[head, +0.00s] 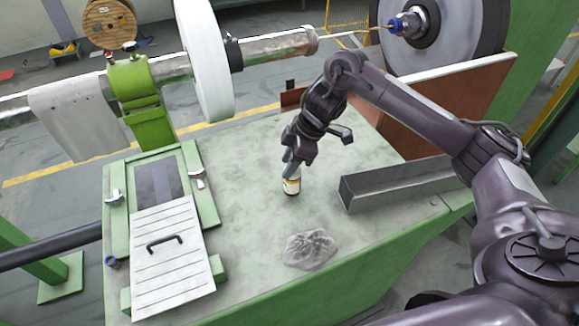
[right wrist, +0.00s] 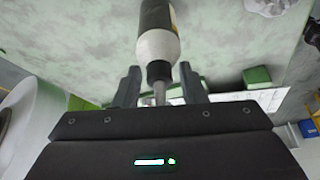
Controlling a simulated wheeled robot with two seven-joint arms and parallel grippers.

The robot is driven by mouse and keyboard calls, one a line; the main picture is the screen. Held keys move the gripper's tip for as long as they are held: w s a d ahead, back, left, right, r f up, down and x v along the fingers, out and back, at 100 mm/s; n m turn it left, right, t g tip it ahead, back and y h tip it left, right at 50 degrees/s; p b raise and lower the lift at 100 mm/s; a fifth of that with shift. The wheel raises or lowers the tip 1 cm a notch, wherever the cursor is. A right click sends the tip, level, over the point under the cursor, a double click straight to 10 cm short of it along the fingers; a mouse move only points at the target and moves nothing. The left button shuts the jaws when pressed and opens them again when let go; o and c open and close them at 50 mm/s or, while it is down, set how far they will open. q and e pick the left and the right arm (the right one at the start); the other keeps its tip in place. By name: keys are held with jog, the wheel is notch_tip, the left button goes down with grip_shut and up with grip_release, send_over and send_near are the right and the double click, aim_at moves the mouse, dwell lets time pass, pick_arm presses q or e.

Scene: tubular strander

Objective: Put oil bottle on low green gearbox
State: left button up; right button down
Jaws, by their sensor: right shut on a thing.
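The oil bottle (head: 292,186) is small, with a pale body, a yellow band and a dark base. It is upright over the low green gearbox's flat mottled top (head: 250,150); I cannot tell whether its base touches. My right gripper (head: 290,167) comes down from above and is shut on the bottle's upper end. In the right wrist view, the bottle (right wrist: 158,45) shows its dark cap and thin nozzle between the fingers (right wrist: 160,88). My left gripper is not in view.
A crumpled clear plastic sheet or rag (head: 311,249) lies in front of the bottle. A grey metal channel (head: 395,186) lies to its right. A white slatted cover with a black handle (head: 168,262) is at the left. A white disc (head: 205,60) and shaft stand behind.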

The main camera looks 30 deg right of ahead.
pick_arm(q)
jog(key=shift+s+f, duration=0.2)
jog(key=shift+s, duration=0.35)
pick_arm(e)
jog(key=shift+f, duration=0.75)
jog(key=c, duration=1.3)
grip_release()
jog(key=shift+f, duration=0.1)
jog(key=o, duration=0.4)
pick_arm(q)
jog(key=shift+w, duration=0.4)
